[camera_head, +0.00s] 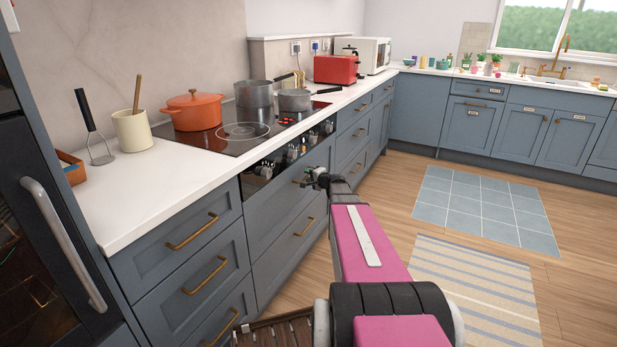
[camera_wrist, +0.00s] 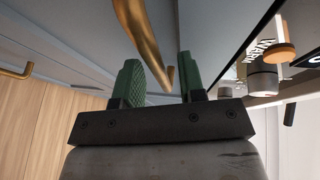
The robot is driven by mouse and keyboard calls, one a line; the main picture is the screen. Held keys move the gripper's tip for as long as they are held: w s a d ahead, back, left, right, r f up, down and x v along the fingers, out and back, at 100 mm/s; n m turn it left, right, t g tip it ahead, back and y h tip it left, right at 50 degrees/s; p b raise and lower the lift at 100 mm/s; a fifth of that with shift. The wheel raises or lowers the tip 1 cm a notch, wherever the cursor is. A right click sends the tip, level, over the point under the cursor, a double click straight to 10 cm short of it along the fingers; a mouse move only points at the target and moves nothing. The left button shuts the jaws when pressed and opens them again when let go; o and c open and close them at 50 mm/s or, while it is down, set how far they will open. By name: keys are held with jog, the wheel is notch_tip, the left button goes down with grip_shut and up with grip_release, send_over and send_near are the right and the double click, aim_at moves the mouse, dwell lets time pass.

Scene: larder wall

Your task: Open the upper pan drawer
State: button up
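The upper pan drawer (camera_head: 268,208) is a blue-grey front under the hob and looks shut. Its brass bar handle (camera_wrist: 143,38) runs between my fingers in the wrist view; in the head view my gripper hides part of it. My gripper (camera_head: 312,178) is at the handle, at the end of my pink arm. In the wrist view my gripper (camera_wrist: 160,82) has its two green fingers apart, one on each side of the bar. A gap shows beside the bar, and I cannot tell whether either finger touches it.
The lower drawer's handle (camera_head: 304,229) is below my gripper. Hob knobs (camera_wrist: 264,75) are close on the right in the wrist view. An orange pot (camera_head: 195,111) and steel pans (camera_head: 254,94) stand on the hob. The wooden floor (camera_head: 400,185) to the right is clear apart from flat mats.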

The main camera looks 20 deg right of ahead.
jog(key=shift+w+a, duration=0.2)
jog(key=shift+w, duration=0.2)
grip_shut()
jog(key=s+d, duration=2.9)
jog(key=shift+s+d, duration=0.2)
jog(key=shift+s, duration=0.1)
grip_release()
jog(key=shift+s, duration=0.1)
